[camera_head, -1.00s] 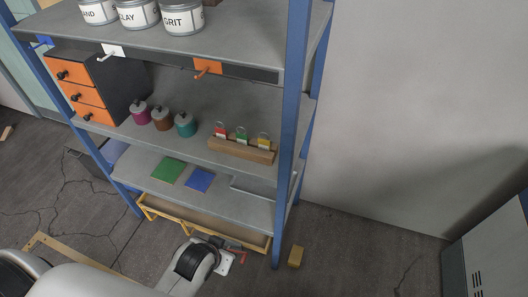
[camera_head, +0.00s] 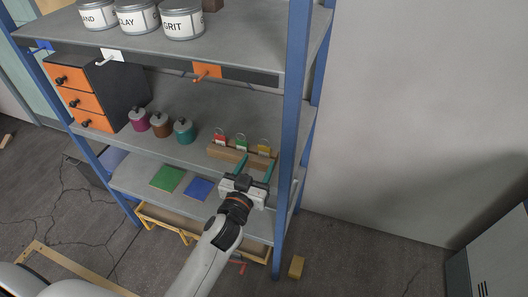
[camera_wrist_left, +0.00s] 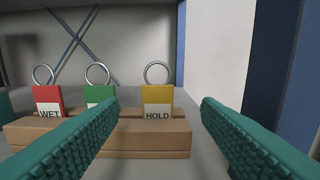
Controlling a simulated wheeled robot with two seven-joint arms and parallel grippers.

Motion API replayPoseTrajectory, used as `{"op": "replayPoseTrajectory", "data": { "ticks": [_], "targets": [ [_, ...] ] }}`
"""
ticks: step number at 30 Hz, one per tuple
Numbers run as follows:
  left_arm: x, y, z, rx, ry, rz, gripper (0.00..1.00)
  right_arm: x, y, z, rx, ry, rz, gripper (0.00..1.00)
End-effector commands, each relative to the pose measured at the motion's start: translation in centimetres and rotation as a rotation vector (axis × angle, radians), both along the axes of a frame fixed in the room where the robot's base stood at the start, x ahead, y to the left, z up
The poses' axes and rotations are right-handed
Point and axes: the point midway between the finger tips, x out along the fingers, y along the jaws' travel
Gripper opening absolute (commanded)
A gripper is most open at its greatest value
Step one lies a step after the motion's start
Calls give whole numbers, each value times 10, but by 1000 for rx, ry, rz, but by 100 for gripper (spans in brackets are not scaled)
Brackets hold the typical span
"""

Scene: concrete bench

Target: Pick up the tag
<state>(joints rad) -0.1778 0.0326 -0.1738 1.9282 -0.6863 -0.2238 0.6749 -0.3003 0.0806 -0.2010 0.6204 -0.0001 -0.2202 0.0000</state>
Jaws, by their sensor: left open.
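Three tags with metal rings stand upright in a wooden holder (camera_head: 226,154) at the front of the middle shelf: red (camera_head: 219,139), green (camera_head: 241,144) and yellow (camera_head: 264,150). In the left wrist view, the red tag (camera_wrist_left: 47,101) reads WET and the yellow tag (camera_wrist_left: 158,102) reads HOLD. The green tag (camera_wrist_left: 98,93) is partly covered by a finger. My left gripper (camera_head: 255,164) is open and empty in front of the holder. Its teal fingers point at the tags, with the yellow one between them in the left wrist view. My right gripper is not in view.
A blue shelf post (camera_head: 293,120) stands close to the right of the holder. Three lidded jars, including a teal one (camera_head: 184,130), stand to the left. Hooks, including an orange one (camera_head: 207,72), hang from the upper shelf edge.

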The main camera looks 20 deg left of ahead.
Motion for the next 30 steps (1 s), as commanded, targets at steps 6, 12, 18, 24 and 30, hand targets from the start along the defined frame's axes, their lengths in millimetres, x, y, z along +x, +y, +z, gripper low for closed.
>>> {"op": "replayPoseTrajectory", "data": {
  "ticks": [6, 12, 18, 24, 30],
  "targets": [
    [31, -1, 0, 1, 0, 0, 58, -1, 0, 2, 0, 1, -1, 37],
    [47, 0, -4, 2, 2, 2, 58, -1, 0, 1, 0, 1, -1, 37],
    [77, 0, -9, 2, 0, 1, 58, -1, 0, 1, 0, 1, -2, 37],
    [87, -1, -10, 0, 3, 1, 58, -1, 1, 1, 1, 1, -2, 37],
    [87, 0, -10, 0, 3, 1, 52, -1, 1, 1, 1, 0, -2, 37]
  ]
}}
